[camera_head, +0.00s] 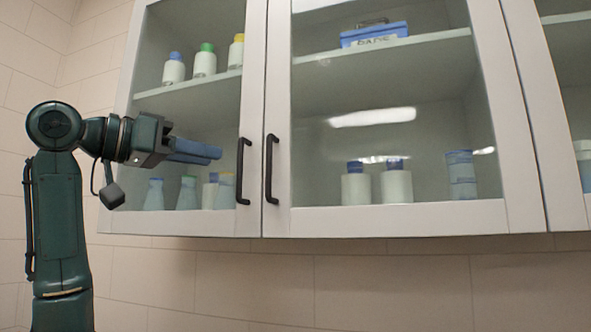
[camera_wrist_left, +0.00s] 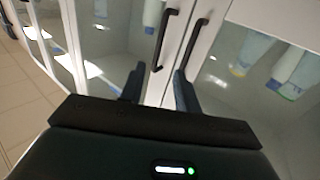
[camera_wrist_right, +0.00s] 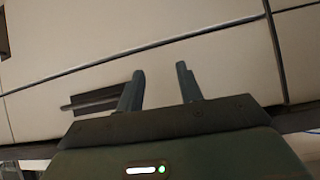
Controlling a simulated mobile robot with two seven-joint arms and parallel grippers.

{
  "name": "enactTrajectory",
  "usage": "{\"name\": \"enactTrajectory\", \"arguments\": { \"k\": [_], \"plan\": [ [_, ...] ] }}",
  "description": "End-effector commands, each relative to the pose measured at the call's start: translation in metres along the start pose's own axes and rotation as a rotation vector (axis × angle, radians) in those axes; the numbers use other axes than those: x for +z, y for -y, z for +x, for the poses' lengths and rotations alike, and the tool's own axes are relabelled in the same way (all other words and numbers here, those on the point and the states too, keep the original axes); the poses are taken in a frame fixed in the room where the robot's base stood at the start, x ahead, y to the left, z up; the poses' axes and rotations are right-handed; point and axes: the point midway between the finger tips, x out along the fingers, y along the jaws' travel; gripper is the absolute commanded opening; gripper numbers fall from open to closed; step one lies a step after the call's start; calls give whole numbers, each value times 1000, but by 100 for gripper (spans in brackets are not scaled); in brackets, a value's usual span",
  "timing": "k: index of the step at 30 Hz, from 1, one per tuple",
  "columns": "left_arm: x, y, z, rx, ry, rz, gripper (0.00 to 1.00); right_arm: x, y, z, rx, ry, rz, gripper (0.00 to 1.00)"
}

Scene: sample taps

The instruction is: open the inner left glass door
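The inner left glass door, which I take to be the wide middle door, is shut, with a white frame (camera_head: 400,219) and a black upright handle (camera_head: 271,168) at its left edge. In the left wrist view, which is upside down, that handle (camera_wrist_left: 166,40) lies ahead, in line with the gap between the fingers. My left gripper (camera_head: 219,152) is left of both handles in the head view, fingers pointing right. Its fingers (camera_wrist_left: 158,78) are apart, with nothing between them; it appears clear of the handle. My right gripper (camera_wrist_right: 161,71) is open and empty, outside the head view.
The outer left door's handle (camera_head: 243,171) stands close beside the middle door's handle. Bottles and a blue box (camera_head: 374,35) sit behind the glass. Another door (camera_head: 570,215) is at far right. Below the cabinet is bare tiled wall (camera_head: 300,280). My right gripper faces pale panels (camera_wrist_right: 220,50).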

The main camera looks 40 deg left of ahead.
Motion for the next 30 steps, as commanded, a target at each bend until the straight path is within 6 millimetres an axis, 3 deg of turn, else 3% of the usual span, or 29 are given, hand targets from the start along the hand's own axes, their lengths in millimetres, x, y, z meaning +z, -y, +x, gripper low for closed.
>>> {"name": "enactTrajectory", "arguments": {
  "k": [3,7,21,30],
  "plan": [
    [-6,-1,-16,6,-14,1,32,2,0,0,0,4,2,36],
    [-7,-1,-8,8,-13,1,32,3,2,-2,0,10,7,36],
    [-9,-2,85,9,-11,0,32,6,2,-11,4,49,8,36],
    [-9,-2,113,7,-16,1,32,1,-2,-8,7,46,-7,36]
  ]
}}
